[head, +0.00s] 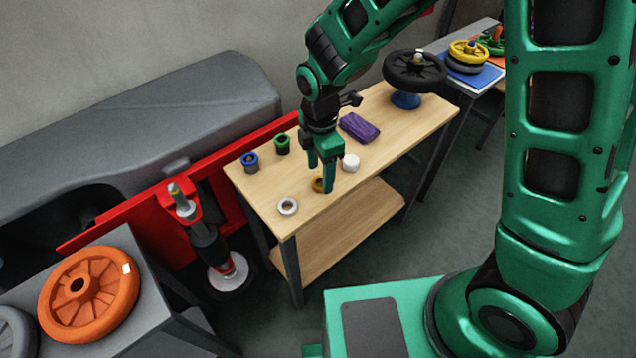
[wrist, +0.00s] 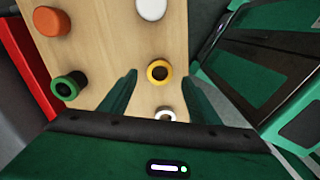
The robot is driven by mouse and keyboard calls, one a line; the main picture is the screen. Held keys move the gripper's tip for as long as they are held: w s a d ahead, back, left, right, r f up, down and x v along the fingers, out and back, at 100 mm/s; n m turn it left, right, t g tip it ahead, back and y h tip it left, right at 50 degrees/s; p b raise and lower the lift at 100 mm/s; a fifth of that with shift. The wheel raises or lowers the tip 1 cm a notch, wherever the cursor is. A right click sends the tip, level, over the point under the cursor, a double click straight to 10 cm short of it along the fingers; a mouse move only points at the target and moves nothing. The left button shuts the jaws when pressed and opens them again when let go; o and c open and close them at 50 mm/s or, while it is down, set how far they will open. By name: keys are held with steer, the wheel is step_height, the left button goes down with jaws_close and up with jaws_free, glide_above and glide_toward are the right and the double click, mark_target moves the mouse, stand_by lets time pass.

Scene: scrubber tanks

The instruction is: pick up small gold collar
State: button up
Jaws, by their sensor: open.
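The small gold collar (head: 318,185) lies on the wooden table, partly hidden behind a finger of my gripper in the head view. In the wrist view the gold collar (wrist: 159,72) shows as a yellow ring with a dark hole, lying flat between the two fingers' lines and nearer the right finger. My gripper (head: 320,178) is open and empty, fingers pointing down above the table by the collar. Both green fingers also show in the wrist view (wrist: 160,90). I cannot tell the exact height of the fingertips above the table.
On the wooden table (head: 385,125), a white cylinder (head: 351,163), a silver ring (head: 288,206), green (head: 282,145) and blue (head: 250,162) collars and a purple block (head: 359,127) stand around the gripper. A black wheel (head: 414,70) sits at the far end.

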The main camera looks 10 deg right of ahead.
steer(key=shift+f, duration=1.4)
steer(key=shift+c, duration=0.4)
steer(key=c, duration=1.2)
